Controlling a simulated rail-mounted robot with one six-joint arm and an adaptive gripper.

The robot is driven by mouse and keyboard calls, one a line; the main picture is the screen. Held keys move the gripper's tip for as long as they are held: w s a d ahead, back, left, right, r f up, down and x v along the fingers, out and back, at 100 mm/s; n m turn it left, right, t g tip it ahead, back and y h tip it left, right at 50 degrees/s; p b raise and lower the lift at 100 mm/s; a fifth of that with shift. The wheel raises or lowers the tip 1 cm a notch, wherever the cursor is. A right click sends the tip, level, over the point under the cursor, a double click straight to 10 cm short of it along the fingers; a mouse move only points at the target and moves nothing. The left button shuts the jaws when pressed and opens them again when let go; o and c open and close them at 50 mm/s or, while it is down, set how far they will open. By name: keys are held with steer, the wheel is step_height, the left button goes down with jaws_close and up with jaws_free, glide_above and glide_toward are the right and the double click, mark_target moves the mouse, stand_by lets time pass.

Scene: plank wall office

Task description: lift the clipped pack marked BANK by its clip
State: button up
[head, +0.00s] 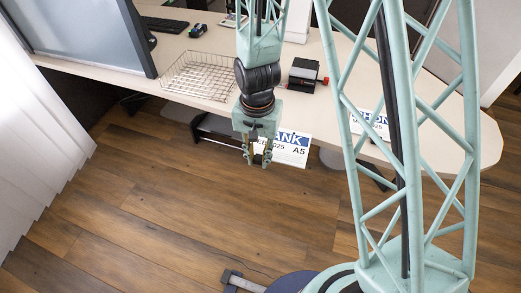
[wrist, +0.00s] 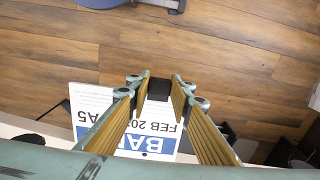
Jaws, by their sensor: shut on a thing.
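The pack marked BANK (head: 292,153) is white with a blue band and reads FEB 2025, A5. In the head view it shows beyond the desk's front edge, partly behind my gripper (head: 257,163). In the wrist view the pack (wrist: 92,101) lies beyond and between the fingers, its print upside down. My gripper (wrist: 157,84) is shut on the black clip (wrist: 158,89), which sits between the fingertips. The clip cannot be made out in the head view. I cannot tell whether the pack still touches the desk.
On the desk (head: 225,45), a wire basket (head: 199,76) is left of my gripper and a small black device (head: 304,73) is behind it. A pack marked PHONE (head: 369,124) lies to the right, partly behind my frame. A monitor (head: 85,30) stands left.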

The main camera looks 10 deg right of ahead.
steer(key=shift+s+a, duration=0.5)
steer(key=shift+s, duration=0.4)
steer(key=shift+r, duration=0.15)
step_height(320, 180, up, 7)
steer(key=p, duration=0.4)
stand_by(1.3)
stand_by(0.4)
